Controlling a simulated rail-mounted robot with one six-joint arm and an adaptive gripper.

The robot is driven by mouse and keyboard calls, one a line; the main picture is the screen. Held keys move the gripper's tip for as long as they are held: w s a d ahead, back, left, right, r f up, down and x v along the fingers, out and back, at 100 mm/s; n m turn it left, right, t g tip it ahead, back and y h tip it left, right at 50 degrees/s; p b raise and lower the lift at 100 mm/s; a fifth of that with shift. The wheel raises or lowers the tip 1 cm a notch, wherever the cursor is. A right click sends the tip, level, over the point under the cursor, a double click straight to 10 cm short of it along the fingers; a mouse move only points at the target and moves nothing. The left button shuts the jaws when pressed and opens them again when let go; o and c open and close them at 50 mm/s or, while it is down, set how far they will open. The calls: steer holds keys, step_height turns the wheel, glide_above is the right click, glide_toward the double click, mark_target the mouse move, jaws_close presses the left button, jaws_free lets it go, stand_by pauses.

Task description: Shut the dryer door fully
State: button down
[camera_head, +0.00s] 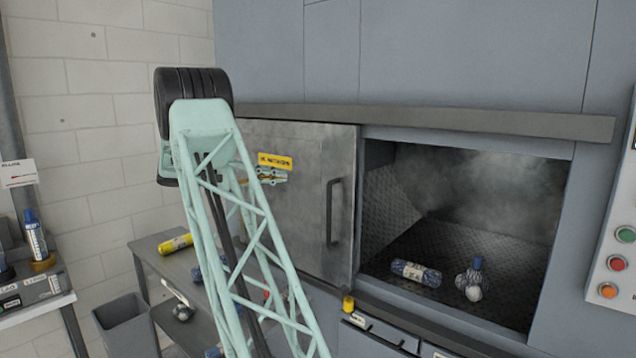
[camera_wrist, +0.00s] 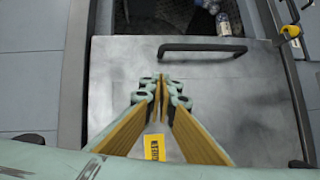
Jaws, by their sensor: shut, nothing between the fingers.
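The dryer door (camera_head: 305,200) is a grey metal panel under a long top rail, left of the dryer opening (camera_head: 470,225). The opening is wide uncovered and hazy inside. A dark vertical handle (camera_head: 333,212) is near the door's right edge. In the wrist view the door (camera_wrist: 245,105) fills the middle, with its handle (camera_wrist: 202,48) beyond the fingertips. My gripper (camera_head: 284,176) is in front of the door, just below its yellow label (camera_head: 275,161). In the wrist view my gripper (camera_wrist: 162,80) is shut and empty, apart from the handle. I cannot tell whether it touches the door panel.
A control panel with buttons (camera_head: 625,234) is at the right. A shelf with a yellow bottle (camera_head: 174,244) and a grey bin (camera_head: 127,325) are at lower left.

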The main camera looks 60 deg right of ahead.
stand_by(0.4)
steer(key=s+a+x, duration=0.2)
steer(key=x, duration=1)
steer(key=shift+s+d+f, duration=0.25)
steer(key=shift+f, duration=0.1)
steer(key=shift+s+b, duration=0.1)
steer(key=shift+b, duration=0.25)
